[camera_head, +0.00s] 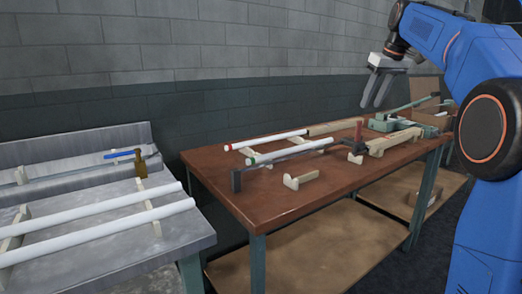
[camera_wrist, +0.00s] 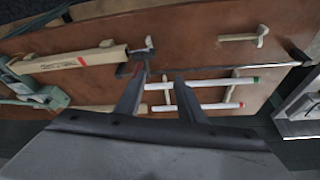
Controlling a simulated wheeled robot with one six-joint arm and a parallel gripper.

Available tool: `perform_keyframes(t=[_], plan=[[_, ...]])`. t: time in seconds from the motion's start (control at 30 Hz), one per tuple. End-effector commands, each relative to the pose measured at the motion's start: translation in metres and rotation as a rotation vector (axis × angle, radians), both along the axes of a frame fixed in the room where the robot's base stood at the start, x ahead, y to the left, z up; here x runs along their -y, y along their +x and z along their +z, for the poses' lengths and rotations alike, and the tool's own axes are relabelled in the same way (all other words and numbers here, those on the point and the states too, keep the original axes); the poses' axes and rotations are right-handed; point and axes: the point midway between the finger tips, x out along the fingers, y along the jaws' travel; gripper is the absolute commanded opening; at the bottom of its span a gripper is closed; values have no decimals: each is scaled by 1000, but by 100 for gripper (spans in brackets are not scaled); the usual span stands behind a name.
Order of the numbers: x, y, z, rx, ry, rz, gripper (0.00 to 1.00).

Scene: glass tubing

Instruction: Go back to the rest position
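My gripper (camera_head: 372,103) is raised above the right part of the brown table (camera_head: 232,192), its two fingers pointing down. In the wrist view my gripper (camera_wrist: 161,74) has its fingers spread apart with nothing between them. On the table lie a white tube with a red end (camera_head: 265,140) and a white tube with a green end (camera_head: 290,151), resting on small cream supports. Both also show in the wrist view, the green-ended one (camera_wrist: 220,81) and the red-ended one (camera_wrist: 215,106), beyond my fingers. My gripper is clear of them.
A red-handled clamp (camera_head: 357,138) and a green tool (camera_head: 395,122) stand on the table. A grey bench (camera_head: 95,275) at left holds two long white tubes (camera_head: 95,232) and a blue-handled valve (camera_head: 124,154). A grey block wall (camera_head: 200,45) stands behind. A gap separates bench and table.

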Motion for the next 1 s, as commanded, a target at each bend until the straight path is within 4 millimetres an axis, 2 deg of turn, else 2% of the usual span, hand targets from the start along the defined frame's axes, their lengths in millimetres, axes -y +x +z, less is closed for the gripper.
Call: perform_keyframes(t=[0.03,0.27,0.47,0.77,1.0], plan=[[-7,-16,-3,0,0,-12,36],[-31,-80,-27,-3,0,-71,36],[-48,-140,-58,-3,0,-118,36],[-69,-232,-122,2,-3,-183,36],[-80,-307,-187,8,-5,-228,36]])
